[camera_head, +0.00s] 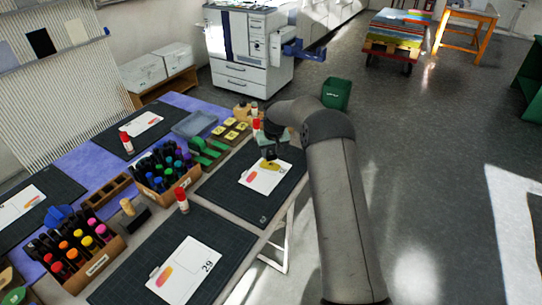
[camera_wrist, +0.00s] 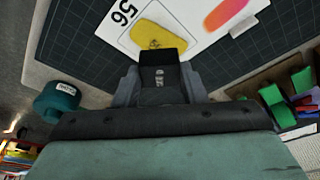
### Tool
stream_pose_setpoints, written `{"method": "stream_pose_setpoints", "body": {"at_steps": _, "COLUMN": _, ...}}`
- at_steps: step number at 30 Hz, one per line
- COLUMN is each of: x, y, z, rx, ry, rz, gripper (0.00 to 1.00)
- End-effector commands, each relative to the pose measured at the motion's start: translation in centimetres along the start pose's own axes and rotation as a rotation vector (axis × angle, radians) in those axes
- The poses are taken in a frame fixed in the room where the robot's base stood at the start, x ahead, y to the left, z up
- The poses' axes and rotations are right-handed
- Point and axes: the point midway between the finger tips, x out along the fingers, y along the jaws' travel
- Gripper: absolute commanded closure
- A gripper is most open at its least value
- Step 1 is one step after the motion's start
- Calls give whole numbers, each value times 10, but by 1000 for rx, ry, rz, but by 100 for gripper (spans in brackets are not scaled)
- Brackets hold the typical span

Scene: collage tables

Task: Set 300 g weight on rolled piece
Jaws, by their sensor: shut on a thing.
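My gripper (camera_wrist: 160,92) is shut on a dark block-shaped weight (camera_wrist: 158,58) with small pale markings. In the wrist view the weight overlaps the lower edge of a yellow piece (camera_wrist: 150,36). I cannot tell whether they touch. The yellow piece lies on a white card (camera_wrist: 115,38) marked 56, beside an orange-pink shape (camera_wrist: 225,12). In the head view my gripper (camera_head: 271,151) is over the far end of the same card (camera_head: 262,182). The arm partly hides the weight there.
The card lies on a dark cutting mat (camera_head: 225,187). Left of it are a marker box (camera_head: 183,188), a glue stick (camera_head: 183,201) and green hand rollers (camera_head: 207,150). Yellow pads with dark items (camera_head: 231,131) stand farther back. A green bin (camera_head: 336,94) is on the floor.

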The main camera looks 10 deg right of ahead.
Motion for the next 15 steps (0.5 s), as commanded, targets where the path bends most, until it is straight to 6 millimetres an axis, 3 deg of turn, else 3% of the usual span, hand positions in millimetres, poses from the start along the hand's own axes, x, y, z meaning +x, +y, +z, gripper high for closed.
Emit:
{"method": "stream_pose_setpoints", "body": {"at_steps": 10, "x": 35, "y": 2, "z": 3, "rx": 0, "ry": 0, "rz": -1, "gripper": 94}}
{"method": "stream_pose_setpoints", "body": {"at_steps": 15, "x": 38, "y": 2, "z": 3, "rx": -1, "ry": 3, "rz": 0, "gripper": 94}}
